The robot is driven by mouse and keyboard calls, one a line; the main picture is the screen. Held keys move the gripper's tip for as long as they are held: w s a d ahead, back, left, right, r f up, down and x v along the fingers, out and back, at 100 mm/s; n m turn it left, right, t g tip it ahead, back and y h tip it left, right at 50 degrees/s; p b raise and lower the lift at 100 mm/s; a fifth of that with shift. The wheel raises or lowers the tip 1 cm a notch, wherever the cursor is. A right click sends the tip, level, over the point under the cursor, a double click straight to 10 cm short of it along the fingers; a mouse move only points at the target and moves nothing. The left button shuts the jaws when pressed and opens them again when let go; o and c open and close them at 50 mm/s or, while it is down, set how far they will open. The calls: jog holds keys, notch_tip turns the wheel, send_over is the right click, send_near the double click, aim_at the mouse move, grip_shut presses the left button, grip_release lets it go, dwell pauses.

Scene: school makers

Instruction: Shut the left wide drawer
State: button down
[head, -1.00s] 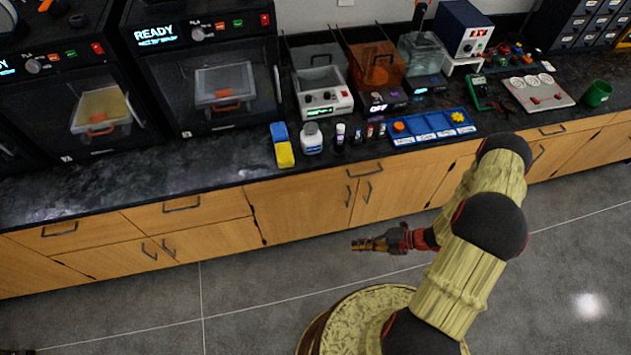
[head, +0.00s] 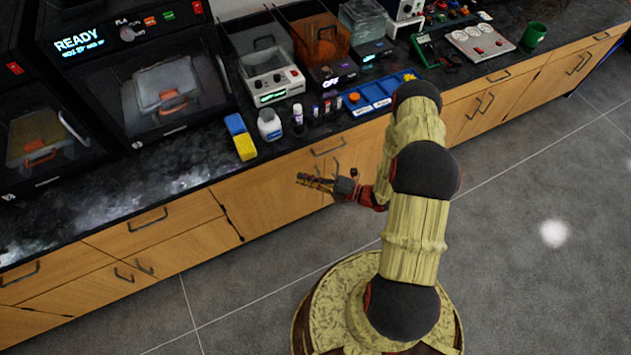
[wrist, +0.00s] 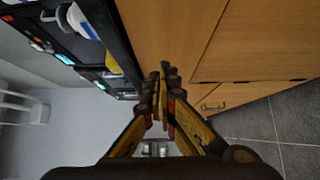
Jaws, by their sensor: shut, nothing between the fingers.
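I cannot tell how far the left front stands out from the cabinet. My gripper (head: 299,180) is shut and empty, pointing left, in front of the cabinet just below that handle in the picture. In the wrist view my gripper (wrist: 164,72) has its fingertips together close to a wooden front (wrist: 167,35); contact cannot be told.
The counter edge above holds a yellow-blue sponge (head: 240,136), a white bottle (head: 269,125) and a blue tray (head: 375,97). My arm hides part of the cabinets. The grey floor (head: 540,190) at the right is clear.

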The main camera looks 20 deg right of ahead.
aim_at(278, 163)
jog(key=shift+w+a+b, duration=0.25)
jog(key=shift+w+a, duration=0.1)
jog(key=shift+w, duration=0.65)
jog(key=shift+w+a+b, duration=0.3)
jog(key=shift+w+a, duration=0.1)
jog(key=shift+w, duration=0.55)
jog(key=shift+w+a+b, duration=0.25)
jog(key=shift+w+a, duration=0.1)
jog(key=shift+w, duration=0.65)
